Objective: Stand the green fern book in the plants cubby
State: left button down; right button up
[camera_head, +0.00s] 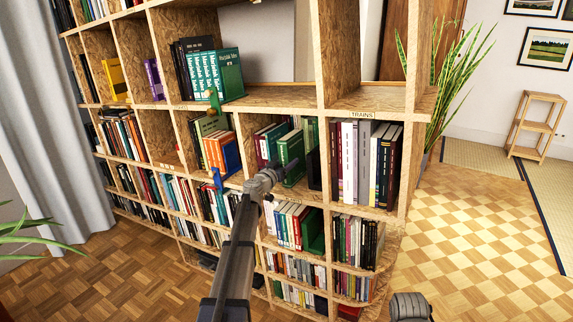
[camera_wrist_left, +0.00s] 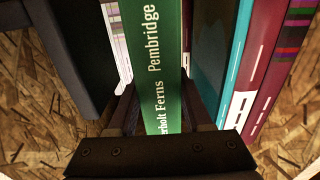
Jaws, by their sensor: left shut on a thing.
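The green fern book (camera_head: 291,149) stands about upright in the middle-row cubby left of the one labelled TRAINS. In the left wrist view its green spine (camera_wrist_left: 157,62) reads "Ferns" and "Pembridge". My left gripper (camera_head: 284,176) reaches into this cubby's front and is shut on the lower part of the book. In the left wrist view its dark fingers (camera_wrist_left: 163,112) lie on either side of the spine. I cannot read a plants label. My right gripper is not in view.
The TRAINS cubby (camera_head: 362,115) holds several books.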

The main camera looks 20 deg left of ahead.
pick_arm(q)
jog(key=shift+f, duration=0.2)
dwell(0.4)
jog(key=shift+c, duration=1.2)
grip_release()
jog(key=shift+s, duration=0.1)
jog(key=s, duration=0.7)
jog(key=shift+s+a, duration=0.25)
jog(key=shift+s, duration=0.15)
